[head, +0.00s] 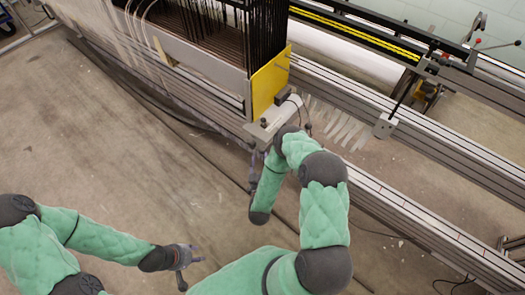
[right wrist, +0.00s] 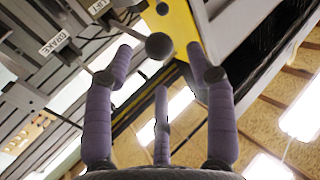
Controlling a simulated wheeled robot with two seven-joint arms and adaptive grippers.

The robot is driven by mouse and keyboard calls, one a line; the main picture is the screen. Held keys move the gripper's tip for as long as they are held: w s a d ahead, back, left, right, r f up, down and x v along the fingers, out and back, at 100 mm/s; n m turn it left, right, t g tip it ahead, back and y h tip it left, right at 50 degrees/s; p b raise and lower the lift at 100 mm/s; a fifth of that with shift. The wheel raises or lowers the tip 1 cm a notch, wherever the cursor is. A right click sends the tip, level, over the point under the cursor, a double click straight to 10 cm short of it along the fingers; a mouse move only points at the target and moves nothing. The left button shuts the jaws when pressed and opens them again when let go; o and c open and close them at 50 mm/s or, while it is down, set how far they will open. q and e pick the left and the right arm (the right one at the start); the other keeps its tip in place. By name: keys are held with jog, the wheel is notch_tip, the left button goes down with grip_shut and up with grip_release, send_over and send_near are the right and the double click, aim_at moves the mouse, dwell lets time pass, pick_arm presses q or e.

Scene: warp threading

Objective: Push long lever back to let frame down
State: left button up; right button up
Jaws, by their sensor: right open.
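A dark ball knob (right wrist: 158,46), which looks like a lever's end, shows in the right wrist view in front of the yellow end plate (right wrist: 178,22). The plate also shows in the head view (head: 270,82) at the end of the frame (head: 200,62) with its dark cords. My right gripper (head: 254,160) points up below this end; in the right wrist view its purple fingers (right wrist: 160,62) are spread, with the knob in the gap between their tips. I cannot tell how deep it sits; no finger is closed on it. My left gripper (head: 193,270) is open and empty over the floor.
Labels reading BRAKE (right wrist: 55,43) and LIFT mark the machine near the right gripper. Long metal rails (head: 420,215) run past my right arm. A cable (head: 370,232) lies on the floor. The floor (head: 130,190) at the left is clear.

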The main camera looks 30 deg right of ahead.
aim_at(262, 153)
jog(key=shift+b+x, duration=0.85)
jog(key=shift+x, duration=2.05)
jog(key=shift+c, duration=0.3)
grip_shut()
